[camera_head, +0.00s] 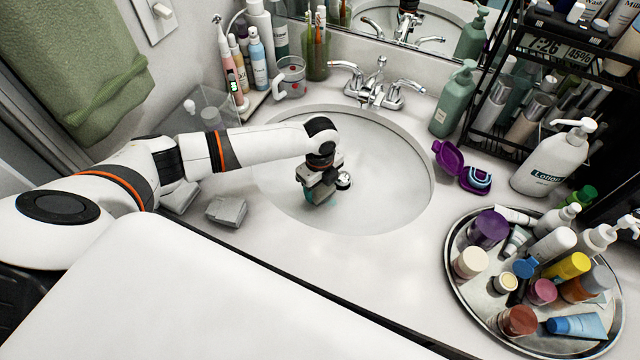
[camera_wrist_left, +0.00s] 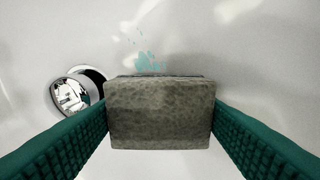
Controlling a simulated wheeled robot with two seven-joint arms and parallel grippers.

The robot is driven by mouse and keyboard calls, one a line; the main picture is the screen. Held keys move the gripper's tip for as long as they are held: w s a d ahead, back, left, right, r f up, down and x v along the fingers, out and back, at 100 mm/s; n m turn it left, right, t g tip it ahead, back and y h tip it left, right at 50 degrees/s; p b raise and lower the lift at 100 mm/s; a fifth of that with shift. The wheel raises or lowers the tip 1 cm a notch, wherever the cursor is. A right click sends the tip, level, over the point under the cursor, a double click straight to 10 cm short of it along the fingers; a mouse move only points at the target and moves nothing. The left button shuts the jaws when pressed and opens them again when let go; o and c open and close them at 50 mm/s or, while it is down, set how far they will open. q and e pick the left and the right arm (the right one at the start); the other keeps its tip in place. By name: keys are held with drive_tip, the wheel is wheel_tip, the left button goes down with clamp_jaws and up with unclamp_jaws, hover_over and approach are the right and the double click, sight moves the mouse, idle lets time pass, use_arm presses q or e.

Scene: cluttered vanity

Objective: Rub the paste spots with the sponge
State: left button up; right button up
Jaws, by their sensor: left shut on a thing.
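My left gripper (camera_head: 318,196) reaches down into the white sink basin (camera_head: 385,190). In the left wrist view its two green ridged fingers are shut on a grey sponge (camera_wrist_left: 160,112), one on each side. A teal paste spot (camera_wrist_left: 148,62) shows on the basin surface just beyond the sponge's upper edge. Part of it may be hidden behind the sponge. I cannot tell whether the sponge touches the basin. In the head view the sponge is mostly hidden by the gripper. My right gripper is not in view.
The chrome drain fitting (camera_wrist_left: 75,95) is left of the sponge. The faucet (camera_head: 375,85) stands behind the basin. A grey block (camera_head: 226,210) lies on the counter at left. A round tray (camera_head: 462,290) crowded with bottles is at right. The front counter is clear.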

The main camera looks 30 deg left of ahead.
use_arm(q)
drive_tip(key=shift+f+b, duration=0.4)
drive_tip(key=shift+f, duration=0.35)
idle(0.3)
drive_tip(key=shift+w+d+r+p, duration=0.15)
drive_tip(key=shift+d+p, duration=0.4)
drive_tip(key=shift+d, duration=1.1)
drive_tip(key=shift+d+f, duration=0.2)
drive_tip(key=shift+d, duration=1.7)
drive_tip(key=shift+r+p, duration=0.1)
drive_tip(key=shift+p, duration=0.55)
drive_tip(key=shift+a+r+p, duration=0.1)
drive_tip(key=shift+a+p, duration=0.5)
drive_tip(key=shift+a, duration=0.8)
drive_tip(key=shift+s+a+f+p, duration=0.1)
drive_tip(key=shift+a+p, duration=0.1)
drive_tip(key=shift+a, duration=0.9)
drive_tip(key=shift+s+a+f+p, duration=0.1)
drive_tip(key=shift+a+p, duration=0.05)
drive_tip(key=shift+a, duration=0.95)
drive_tip(key=shift+r, duration=0.1)
